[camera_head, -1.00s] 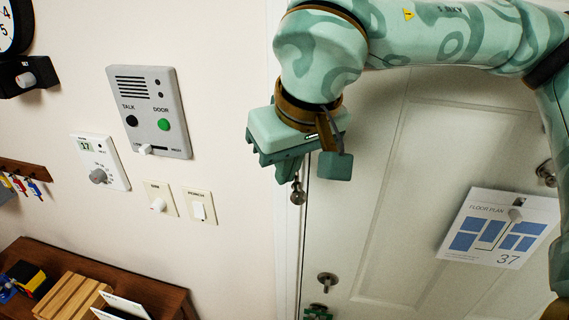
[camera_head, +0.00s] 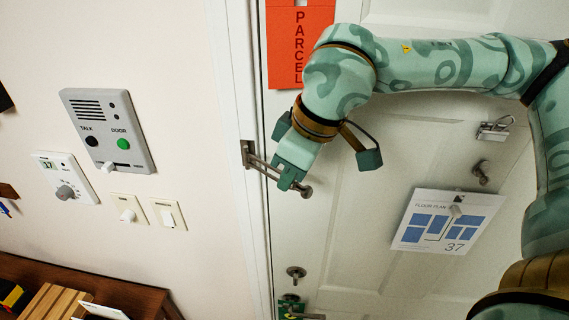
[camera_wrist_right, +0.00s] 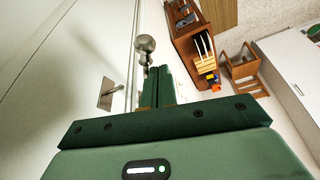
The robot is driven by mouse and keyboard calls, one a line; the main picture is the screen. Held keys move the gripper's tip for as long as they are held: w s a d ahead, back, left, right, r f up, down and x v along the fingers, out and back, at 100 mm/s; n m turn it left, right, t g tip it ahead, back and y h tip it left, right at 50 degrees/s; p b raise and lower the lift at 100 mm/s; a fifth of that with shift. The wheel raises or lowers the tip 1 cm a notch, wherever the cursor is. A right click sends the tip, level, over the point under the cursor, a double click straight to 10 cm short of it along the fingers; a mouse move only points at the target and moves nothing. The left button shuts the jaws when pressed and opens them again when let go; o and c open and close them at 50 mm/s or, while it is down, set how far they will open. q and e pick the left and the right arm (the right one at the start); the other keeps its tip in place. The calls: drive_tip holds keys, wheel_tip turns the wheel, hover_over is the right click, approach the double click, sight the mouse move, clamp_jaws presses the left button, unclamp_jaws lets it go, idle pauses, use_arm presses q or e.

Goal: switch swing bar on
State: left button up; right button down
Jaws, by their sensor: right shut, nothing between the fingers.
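The swing bar (camera_head: 262,165) is a slim metal loop hinged on a plate on the white door frame. It reaches right across the frame edge toward the door, and my gripper hides part of it. A metal ball knob (camera_head: 306,191) is at the door's edge, just right of the fingertips. A round metal ball (camera_wrist_right: 145,44) also shows just beyond the fingertips in the right wrist view. My right gripper (camera_head: 289,183) is shut and empty, over or against the bar; contact cannot be told. Its fingers show together in the wrist view (camera_wrist_right: 157,85). My left gripper is not in view.
An intercom panel (camera_head: 106,105), a thermostat (camera_head: 70,188) and wall switches (camera_head: 168,215) are on the left wall. A red parcel sign (camera_head: 290,75) and a floor plan sheet (camera_head: 420,232) hang on the door. A wooden shelf (camera_head: 130,297) stands lower left.

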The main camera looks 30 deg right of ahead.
drive_tip(key=shift+d, duration=0.15)
drive_tip(key=shift+r, duration=0.1)
idle(0.5)
drive_tip(key=s+a+r+b, duration=0.4)
drive_tip(key=s+a+r, duration=0.3)
drive_tip(key=s+r, duration=0.5)
drive_tip(key=shift+r+b, duration=0.35)
drive_tip(key=shift+b, duration=0.05)
idle(0.3)
